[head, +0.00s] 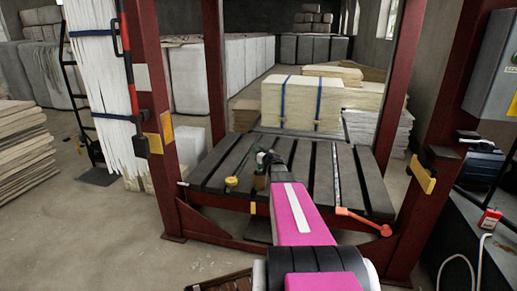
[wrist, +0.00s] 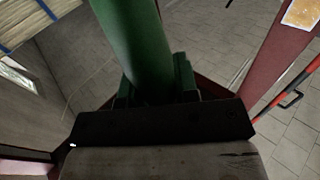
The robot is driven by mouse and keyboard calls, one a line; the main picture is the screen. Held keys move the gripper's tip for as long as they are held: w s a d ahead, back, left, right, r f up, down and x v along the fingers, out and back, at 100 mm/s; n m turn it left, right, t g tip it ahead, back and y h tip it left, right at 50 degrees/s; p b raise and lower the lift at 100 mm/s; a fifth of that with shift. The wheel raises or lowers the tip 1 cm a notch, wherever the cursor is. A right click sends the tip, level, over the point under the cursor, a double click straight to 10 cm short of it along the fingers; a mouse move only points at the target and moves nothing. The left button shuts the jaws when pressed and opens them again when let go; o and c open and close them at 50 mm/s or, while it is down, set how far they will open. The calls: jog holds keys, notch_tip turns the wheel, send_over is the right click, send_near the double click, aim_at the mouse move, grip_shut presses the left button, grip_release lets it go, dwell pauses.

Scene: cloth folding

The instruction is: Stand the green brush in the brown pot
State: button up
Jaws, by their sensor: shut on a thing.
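The green brush (wrist: 135,45) fills the top middle of the wrist view as a thick green shaft, held in my gripper (wrist: 155,90). In the head view my gripper (head: 269,158) is over the slatted platform, at the end of my arm. A small green part of the brush (head: 261,156) shows beside it.
The dark slatted platform (head: 215,165) stands between red posts (head: 163,110). A small yellow thing (head: 231,182) lies left of the pot. An orange-handled tool (head: 362,221) lies at the right. Strapped pale stacks (head: 300,103) stand behind.

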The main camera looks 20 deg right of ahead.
jog(key=shift+f, duration=1.55)
jog(key=o, duration=1.1)
jog(key=v, duration=1.1)
jog(key=shift+w+a, duration=0.1)
jog(key=shift+a, duration=0.05)
